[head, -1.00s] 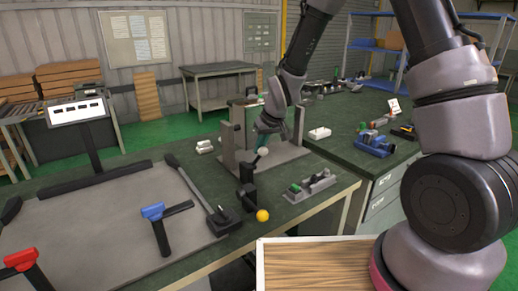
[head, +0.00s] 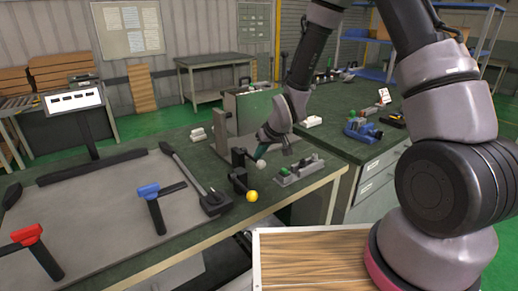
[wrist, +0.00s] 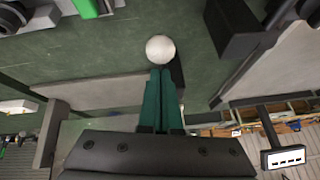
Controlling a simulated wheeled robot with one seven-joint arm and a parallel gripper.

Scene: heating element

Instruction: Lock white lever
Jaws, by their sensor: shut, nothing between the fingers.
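The white lever's round white knob (head: 261,164) shows in the head view at the end of a short arm on a dark upright stand (head: 239,168). The lever tilts down to the right. My gripper (head: 266,143) is just above the knob, with its teal fingers pointing down. In the wrist view the white knob (wrist: 160,48) sits right in front of the fingertips (wrist: 161,72). The fingers are together with nothing between them. They are at the knob's edge; I cannot tell whether they touch it.
A yellow ball (head: 252,196) is at the stand's foot. A grey fixture with a green part (head: 299,170) lies to the right. A grey panel with a blue T-handle (head: 149,190) and a red T-handle (head: 27,235) fills the left. A wooden-topped box (head: 310,265) is in front.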

